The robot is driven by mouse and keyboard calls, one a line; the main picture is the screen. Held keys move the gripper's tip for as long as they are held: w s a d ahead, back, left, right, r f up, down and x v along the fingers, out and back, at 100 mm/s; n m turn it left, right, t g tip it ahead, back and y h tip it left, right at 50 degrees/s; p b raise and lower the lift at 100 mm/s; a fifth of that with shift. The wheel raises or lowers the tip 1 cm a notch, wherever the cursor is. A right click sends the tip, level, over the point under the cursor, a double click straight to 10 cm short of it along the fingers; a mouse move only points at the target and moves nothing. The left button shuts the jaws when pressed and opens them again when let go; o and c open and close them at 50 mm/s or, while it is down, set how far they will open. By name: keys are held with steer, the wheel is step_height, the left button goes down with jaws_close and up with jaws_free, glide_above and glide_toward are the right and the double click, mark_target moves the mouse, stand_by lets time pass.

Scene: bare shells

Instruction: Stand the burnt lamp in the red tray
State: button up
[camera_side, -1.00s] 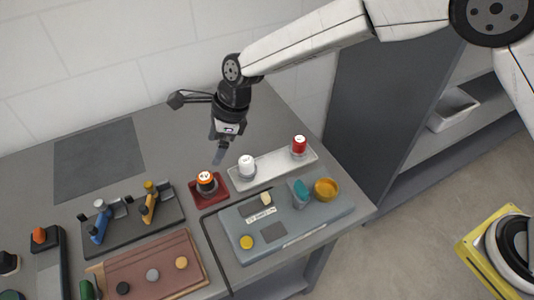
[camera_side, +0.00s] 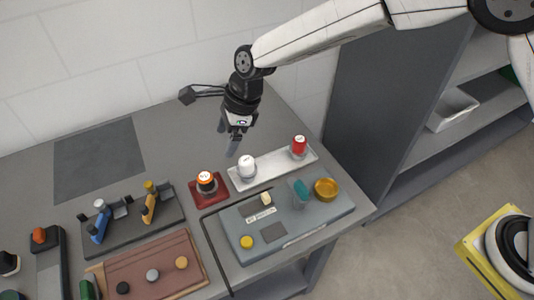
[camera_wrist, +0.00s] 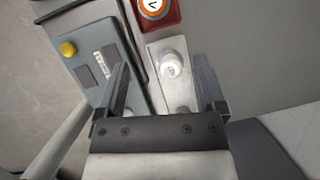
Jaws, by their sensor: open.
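The red tray (camera_side: 203,202) lies left of the white tray (camera_side: 268,172). An orange-and-black lamp (camera_side: 206,180) with a white top stands upright in it; both show at the top of the wrist view, as tray (camera_wrist: 175,17) and lamp (camera_wrist: 153,7). A white lamp (camera_side: 247,164) and a red lamp (camera_side: 299,145) stand in the white tray. I cannot tell by look which lamp is burnt. My gripper (camera_side: 228,139) is open and empty, above and behind the white lamp. In the wrist view the white lamp (camera_wrist: 172,65) shows between the fingers, beyond their tips.
A tool rack (camera_side: 125,222) and a brown board (camera_side: 150,262) are at left.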

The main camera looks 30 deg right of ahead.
steer(key=s+d+r+n+t+h, duration=0.1)
steer(key=s+d+n, duration=0.3)
steer(key=d, duration=0.6)
steer(key=s+d+r+n+h, duration=0.1)
steer(key=d+n, duration=0.5)
steer(key=d, duration=0.4)
steer(key=s+d+f+n+h, duration=0.1)
steer(key=s+d+n+h, duration=0.1)
steer(key=s+d+n, duration=0.7)
steer(key=s+d, duration=0.4)
steer(key=shift+s+f+n, duration=0.25)
steer(key=shift+s+n, duration=0.05)
steer(key=shift+n, duration=0.1)
